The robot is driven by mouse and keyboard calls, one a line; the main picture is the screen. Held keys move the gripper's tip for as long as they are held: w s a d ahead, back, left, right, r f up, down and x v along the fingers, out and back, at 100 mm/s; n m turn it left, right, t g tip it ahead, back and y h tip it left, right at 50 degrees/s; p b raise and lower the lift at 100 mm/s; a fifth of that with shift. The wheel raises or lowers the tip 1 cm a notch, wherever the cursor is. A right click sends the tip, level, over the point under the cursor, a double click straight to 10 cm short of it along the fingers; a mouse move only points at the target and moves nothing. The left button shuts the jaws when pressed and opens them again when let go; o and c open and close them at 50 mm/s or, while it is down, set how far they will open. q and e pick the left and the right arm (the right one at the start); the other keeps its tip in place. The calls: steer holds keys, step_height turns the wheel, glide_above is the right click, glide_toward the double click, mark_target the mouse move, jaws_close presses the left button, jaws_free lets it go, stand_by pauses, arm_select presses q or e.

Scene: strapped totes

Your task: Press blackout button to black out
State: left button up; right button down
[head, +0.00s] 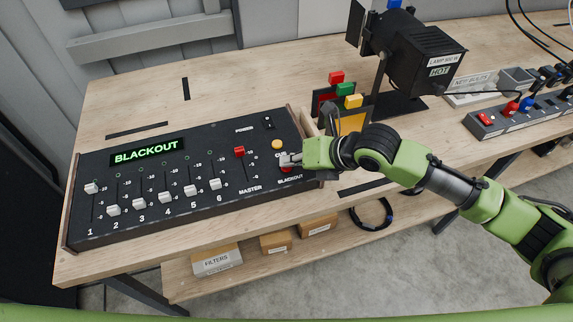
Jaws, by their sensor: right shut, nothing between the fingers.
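The black lighting console (165,205) lies on the wooden bench, with several white faders and one red master fader (239,152). Its display (147,151) reads BLACKOUT in green. The red blackout button (286,169) is at the console's lower right, above the BLACKOUT label, mostly covered by my right gripper. My right gripper (287,160) is shut and empty, its fingertips at the button; they appear to touch it, but the exact contact is hidden. The yellow button (277,145) sits just above the fingertips. My left gripper is not in view.
A black lamp (415,50) marked HOT stands behind my right arm. Colored filter frames (348,100) stand beside the console's right end. A power strip (515,115) lies at the right. Small boxes (216,261) sit on the lower shelf. Bare bench (230,85) lies behind the console.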

mark_target(289, 169)
steer(key=shift+r+p, duration=0.6)
steer(key=shift+r, duration=0.15)
steer(key=shift+r, duration=0.1)
step_height(289, 169, up, 5)
steer(key=p, duration=0.4)
steer(key=shift+p, duration=0.35)
steer(key=shift+s, duration=0.1)
